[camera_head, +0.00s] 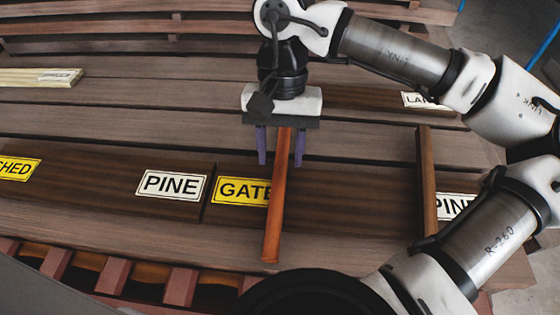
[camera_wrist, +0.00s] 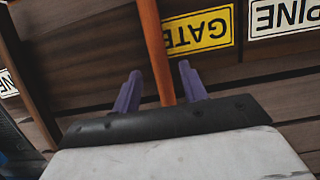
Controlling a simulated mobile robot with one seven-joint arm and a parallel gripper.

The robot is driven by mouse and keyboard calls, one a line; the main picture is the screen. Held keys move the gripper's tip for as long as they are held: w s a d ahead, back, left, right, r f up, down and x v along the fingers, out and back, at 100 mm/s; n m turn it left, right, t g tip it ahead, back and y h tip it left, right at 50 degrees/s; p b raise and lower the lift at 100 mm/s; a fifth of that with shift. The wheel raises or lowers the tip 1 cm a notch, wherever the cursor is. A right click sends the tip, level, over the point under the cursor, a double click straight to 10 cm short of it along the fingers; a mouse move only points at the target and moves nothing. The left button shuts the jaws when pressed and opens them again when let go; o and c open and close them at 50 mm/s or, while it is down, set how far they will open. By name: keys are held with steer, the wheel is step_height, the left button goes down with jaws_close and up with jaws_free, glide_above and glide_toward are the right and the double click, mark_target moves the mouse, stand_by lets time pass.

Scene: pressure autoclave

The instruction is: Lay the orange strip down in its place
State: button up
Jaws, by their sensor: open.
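The orange strip (camera_head: 275,210) lies lengthwise away from me across the dark brown board. It covers the right end of the yellow GATE label (camera_head: 238,190). My gripper (camera_head: 281,160) is over its far part, with one purple finger on each side. In the wrist view the strip (camera_wrist: 154,45) runs between the two fingers (camera_wrist: 159,72), with a gap on both sides. The fingers are open. The strip's far end is hidden under the gripper body. Whether its whole length touches the board I cannot tell.
A dark brown strip (camera_head: 427,180) lies across the boards at the right, beside a partly covered PINE label (camera_head: 454,206). Another PINE label (camera_head: 171,186) is left of GATE. A pale plank (camera_head: 25,78) lies at the far left. My arm spans the right side.

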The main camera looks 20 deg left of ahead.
mark_target(282, 156)
steer(key=b+v, duration=0.1)
steer(key=v, duration=0.8)
